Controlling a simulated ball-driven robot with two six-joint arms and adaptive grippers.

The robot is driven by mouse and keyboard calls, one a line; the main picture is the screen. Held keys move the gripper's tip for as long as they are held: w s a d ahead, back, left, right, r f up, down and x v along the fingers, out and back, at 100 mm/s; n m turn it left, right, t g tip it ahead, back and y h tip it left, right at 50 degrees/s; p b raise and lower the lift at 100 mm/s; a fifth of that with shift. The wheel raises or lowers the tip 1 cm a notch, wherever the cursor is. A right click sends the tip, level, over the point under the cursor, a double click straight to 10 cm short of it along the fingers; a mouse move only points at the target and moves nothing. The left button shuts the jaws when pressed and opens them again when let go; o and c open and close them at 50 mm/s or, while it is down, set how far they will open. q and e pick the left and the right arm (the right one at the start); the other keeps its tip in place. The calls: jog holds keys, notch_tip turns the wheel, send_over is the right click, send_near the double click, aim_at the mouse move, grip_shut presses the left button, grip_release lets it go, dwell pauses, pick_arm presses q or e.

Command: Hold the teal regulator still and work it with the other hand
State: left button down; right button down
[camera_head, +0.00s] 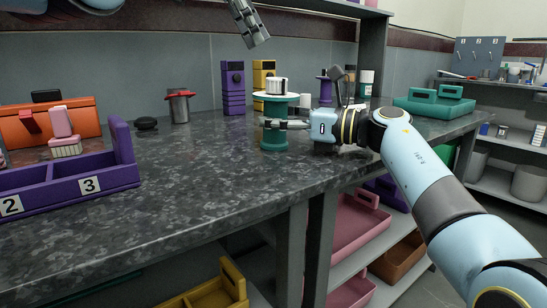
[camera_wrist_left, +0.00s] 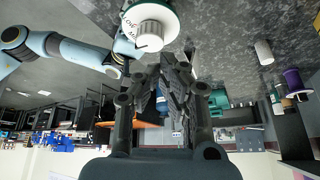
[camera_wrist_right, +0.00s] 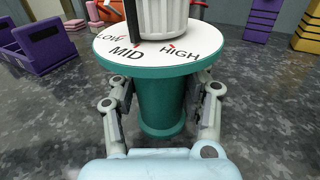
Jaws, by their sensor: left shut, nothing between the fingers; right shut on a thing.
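The teal regulator (camera_head: 274,138) stands upright on the dark counter. It has a wide white dial and a white ribbed knob (camera_head: 276,87) on top. In the right wrist view the dial (camera_wrist_right: 150,55) reads LOW, MID and HIGH, with small red marks by the knob (camera_wrist_right: 163,18). A dark bar shows at the knob's left side; its setting is unclear. My right gripper (camera_head: 284,125) is shut around the teal body below the dial. My left gripper (camera_head: 259,42) is shut and empty, above and behind the knob, apart from it. The knob (camera_wrist_left: 150,36) also shows in the left wrist view.
A purple tray (camera_head: 75,183) labelled 2 and 3 and an orange box (camera_head: 50,120) are at the left. A metal canister (camera_head: 179,106) and purple and yellow blocks stand behind. A teal tray (camera_head: 434,104) is at the right. The counter's front middle is clear.

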aim_at(277, 85)
pick_arm(q)
jog(key=shift+a+f, duration=0.15)
jog(key=shift+f, duration=3.25)
jog(key=shift+s+d+f, duration=0.1)
jog(key=shift+s+d, duration=0.1)
jog(key=shift+d, duration=0.4)
jog(key=shift+a, duration=0.15)
jog(key=shift+w+a, duration=0.1)
jog(key=shift+a, duration=0.1)
notch_tip(277, 85, up, 6)
jog(key=shift+f, duration=2.8)
